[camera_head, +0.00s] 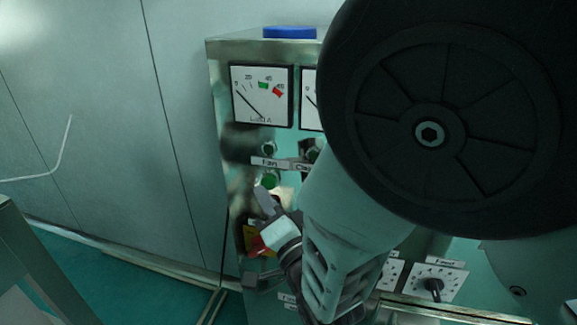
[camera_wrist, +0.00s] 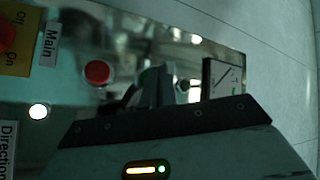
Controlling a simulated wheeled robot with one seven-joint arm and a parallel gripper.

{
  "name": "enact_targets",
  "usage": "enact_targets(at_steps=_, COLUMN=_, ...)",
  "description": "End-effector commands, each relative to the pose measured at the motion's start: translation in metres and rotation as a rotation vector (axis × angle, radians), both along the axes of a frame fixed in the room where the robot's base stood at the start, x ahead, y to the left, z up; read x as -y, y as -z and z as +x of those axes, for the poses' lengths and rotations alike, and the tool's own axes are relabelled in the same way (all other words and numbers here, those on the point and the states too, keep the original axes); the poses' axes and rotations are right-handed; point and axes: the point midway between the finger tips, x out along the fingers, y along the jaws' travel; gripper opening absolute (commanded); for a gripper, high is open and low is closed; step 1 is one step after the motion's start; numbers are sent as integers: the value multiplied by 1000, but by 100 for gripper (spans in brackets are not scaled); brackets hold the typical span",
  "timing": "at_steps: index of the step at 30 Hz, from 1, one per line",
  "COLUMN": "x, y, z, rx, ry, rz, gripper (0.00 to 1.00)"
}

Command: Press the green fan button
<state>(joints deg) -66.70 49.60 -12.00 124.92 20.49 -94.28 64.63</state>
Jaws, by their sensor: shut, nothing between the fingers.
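The green fan button (camera_head: 268,180) is on the metal control panel in the head view, just below the "Fan" label (camera_head: 265,162). A smaller dark green round part (camera_head: 268,148) sits above that label. My gripper (camera_head: 266,200) is shut and empty, its tips just below the green button and very close to it. I cannot tell whether they touch. In the wrist view my gripper (camera_wrist: 160,88) points at the panel, with a bit of green beside the fingers, mostly hidden. My arm covers much of the panel's right part.
A red button (camera_wrist: 97,72) is left of my fingers in the wrist view. A yellow plate (camera_wrist: 14,50) with a red knob is beside the "Main" label. A gauge (camera_head: 261,96) is above the buttons; dials (camera_head: 434,284) are low at right. A blue object (camera_head: 290,32) tops the cabinet.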

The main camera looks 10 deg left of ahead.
Motion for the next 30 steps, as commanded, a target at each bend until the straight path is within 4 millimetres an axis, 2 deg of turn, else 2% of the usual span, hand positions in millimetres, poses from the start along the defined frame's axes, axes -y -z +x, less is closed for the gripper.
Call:
enact_targets(at_steps=20, x=0, y=0, z=0, rx=0, ry=0, rz=0, gripper=0)
enact_targets(at_steps=30, x=1, y=0, z=9, rx=-1, ry=0, rz=1, gripper=0)
